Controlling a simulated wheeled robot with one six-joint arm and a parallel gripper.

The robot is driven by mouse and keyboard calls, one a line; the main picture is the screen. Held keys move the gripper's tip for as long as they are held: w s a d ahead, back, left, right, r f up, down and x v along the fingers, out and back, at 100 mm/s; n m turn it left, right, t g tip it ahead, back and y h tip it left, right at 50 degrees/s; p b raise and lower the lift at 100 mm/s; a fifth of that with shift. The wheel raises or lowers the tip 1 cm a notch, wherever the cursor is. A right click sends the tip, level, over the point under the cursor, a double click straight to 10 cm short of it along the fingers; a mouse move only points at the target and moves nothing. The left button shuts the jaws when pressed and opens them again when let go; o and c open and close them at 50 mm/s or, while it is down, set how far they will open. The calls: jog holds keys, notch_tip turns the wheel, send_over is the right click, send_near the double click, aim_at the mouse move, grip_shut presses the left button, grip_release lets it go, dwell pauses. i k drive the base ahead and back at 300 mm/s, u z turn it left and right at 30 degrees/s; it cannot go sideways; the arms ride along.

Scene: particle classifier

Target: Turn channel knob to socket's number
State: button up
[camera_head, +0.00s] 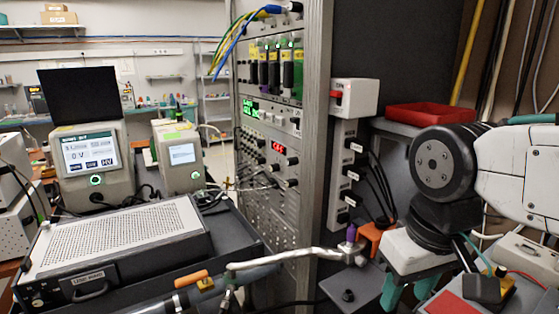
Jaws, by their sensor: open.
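The rack (317,120) in the centre carries several modules with small knobs. Another black knob-like part (348,295) stands on a dark grey plate at the bottom. I cannot tell which is the channel knob. A vertical strip of sockets (343,185) with black plugs and small white labels is right of the rack; no number is readable. My gripper (407,295), with teal fingers, points down at the lower right. It is open, apart from the rack knobs.
A metal pipe (295,256) with a purple-topped fitting crosses in front of the rack. A red tray (432,115) lies on a shelf behind my arm. A perforated-top instrument (125,240) and a screen unit (92,160) stand left. A red-topped box (450,303) is at the lower right.

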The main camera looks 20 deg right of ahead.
aim_at(275, 168)
jog(key=k, duration=0.5)
jog(key=u, duration=0.7)
jog(key=i, duration=0.8)
jog(key=z, duration=0.8)
